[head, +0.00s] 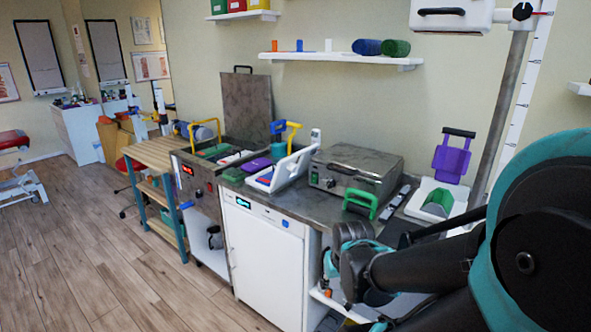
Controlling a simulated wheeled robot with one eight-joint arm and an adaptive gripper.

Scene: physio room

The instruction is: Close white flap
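A white panel (293,166) stands tilted up on the counter, at the back of a low white tray (262,183); it looks like a raised flap. A white appliance door (265,262) under the counter looks shut. I cannot tell for certain which of these the task calls the white flap. My dark arm with teal covers comes in from the right. Its end, my gripper (350,262), is in front of the counter's right part, well to the right of and nearer than the white panel. Its fingers are not clear, so its opening cannot be told.
A metal box (356,171) with a green-handled thing (361,203) in front stands right of the white panel. A steel unit with a raised grey lid (246,105) is left of it. A white tray with a purple piece (451,161) is at right. The floor at left is mostly clear.

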